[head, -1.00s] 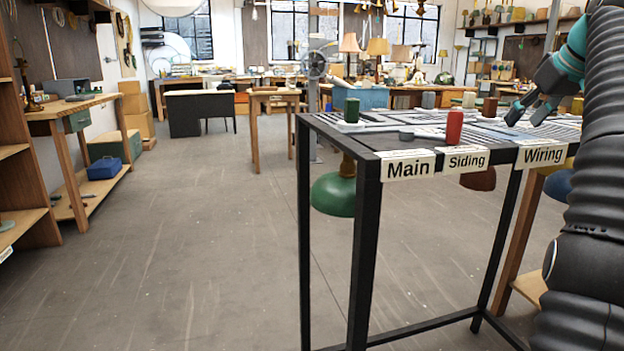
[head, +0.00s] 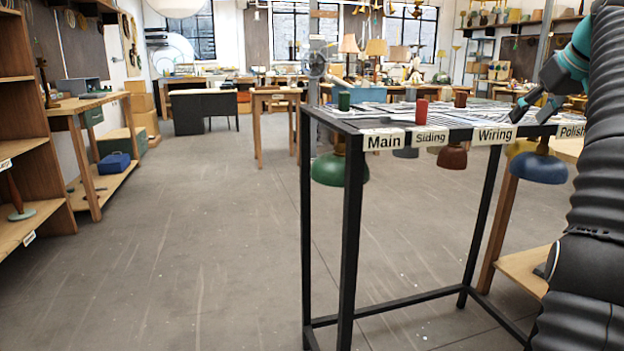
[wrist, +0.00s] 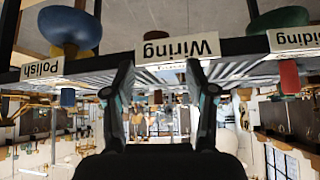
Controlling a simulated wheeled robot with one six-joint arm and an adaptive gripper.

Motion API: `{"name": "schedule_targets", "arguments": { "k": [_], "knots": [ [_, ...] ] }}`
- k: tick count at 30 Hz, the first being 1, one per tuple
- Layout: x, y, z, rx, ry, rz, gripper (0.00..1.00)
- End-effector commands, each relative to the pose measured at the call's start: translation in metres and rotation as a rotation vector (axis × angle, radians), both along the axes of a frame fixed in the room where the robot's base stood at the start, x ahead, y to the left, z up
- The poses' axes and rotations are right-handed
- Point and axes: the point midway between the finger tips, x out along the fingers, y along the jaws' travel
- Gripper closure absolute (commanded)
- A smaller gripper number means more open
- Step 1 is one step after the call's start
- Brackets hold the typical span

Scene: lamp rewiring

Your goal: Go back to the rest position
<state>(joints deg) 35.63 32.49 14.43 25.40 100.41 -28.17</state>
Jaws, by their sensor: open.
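My gripper (head: 526,106) is open and empty near the front edge of the black slatted rack (head: 352,213), close to the "Wiring" label (head: 494,135). The wrist view is upside down and shows my gripper (wrist: 164,85) with its two fingers spread and nothing between them. The "Wiring" label (wrist: 178,48) shows beyond the fingertips. I cannot tell whether the fingers touch the rack. My arm fills the right side of the head view and hides part of the rack's right end.
A green lamp shade (head: 328,170), a brown-red shade (head: 452,157) and a blue shade (head: 540,167) hang under the rack. A red peg (head: 421,111) stands on top. Wooden shelves (head: 25,130) stand at the left. The floor (head: 210,240) between is clear.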

Motion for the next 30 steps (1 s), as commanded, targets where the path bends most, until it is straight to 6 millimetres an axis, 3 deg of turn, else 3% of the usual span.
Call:
{"name": "schedule_targets", "arguments": {
  "k": [9,18,23,30],
  "knots": [
    [0.029,-0.026,-0.042,0.069,0.027,-0.14,0.44],
    [0.035,-0.041,-0.087,0.122,0.085,-0.26,0.44],
    [0.03,-0.032,-0.119,0.149,0.13,-0.336,0.44],
    [0.001,0.011,-0.165,0.157,0.193,-0.411,0.44]
  ]
}}
